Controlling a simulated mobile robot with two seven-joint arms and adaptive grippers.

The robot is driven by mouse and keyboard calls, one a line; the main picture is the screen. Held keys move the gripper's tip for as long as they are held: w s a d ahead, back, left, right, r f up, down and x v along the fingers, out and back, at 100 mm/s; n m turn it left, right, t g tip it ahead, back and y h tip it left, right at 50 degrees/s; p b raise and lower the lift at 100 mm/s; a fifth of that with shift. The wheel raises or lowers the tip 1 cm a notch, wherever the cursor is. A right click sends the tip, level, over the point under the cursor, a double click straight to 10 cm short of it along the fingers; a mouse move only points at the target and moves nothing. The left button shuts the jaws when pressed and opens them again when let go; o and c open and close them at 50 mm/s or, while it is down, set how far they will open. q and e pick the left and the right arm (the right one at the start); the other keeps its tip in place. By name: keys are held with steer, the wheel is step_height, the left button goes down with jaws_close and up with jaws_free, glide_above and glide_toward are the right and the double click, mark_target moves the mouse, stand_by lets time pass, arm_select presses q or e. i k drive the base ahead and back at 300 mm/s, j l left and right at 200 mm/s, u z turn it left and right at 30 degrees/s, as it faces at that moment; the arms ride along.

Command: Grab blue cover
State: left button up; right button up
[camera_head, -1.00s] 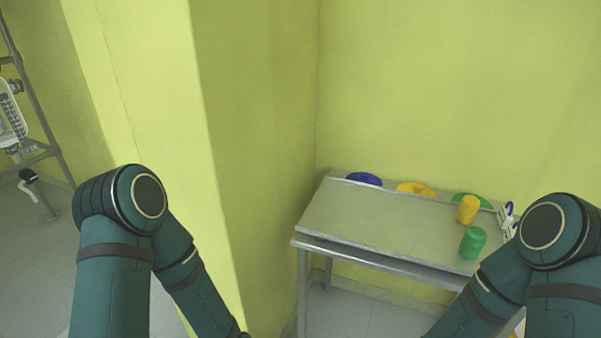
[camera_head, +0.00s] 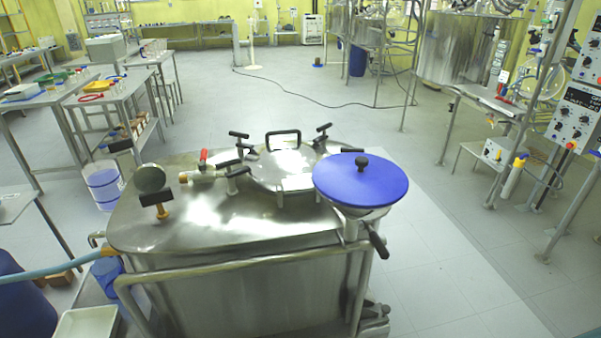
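A round blue cover (camera_head: 360,182) with a black knob (camera_head: 361,163) on top lies at the front right of a steel vessel (camera_head: 230,225). It appears to sit on a round white funnel-like piece (camera_head: 352,211) at the vessel's right edge. Neither of my grippers nor my arms show in the head view now.
The vessel top carries a hatch with a black handle (camera_head: 283,136), black clamps, a gauge (camera_head: 150,178) and a red-handled valve (camera_head: 203,156). A steel rail (camera_head: 240,265) runs along its front. Tables stand left, reactor frames right. Grey floor is clear right of the vessel.

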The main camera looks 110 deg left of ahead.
mark_target(364, 182)
steer(key=u, duration=1.6)
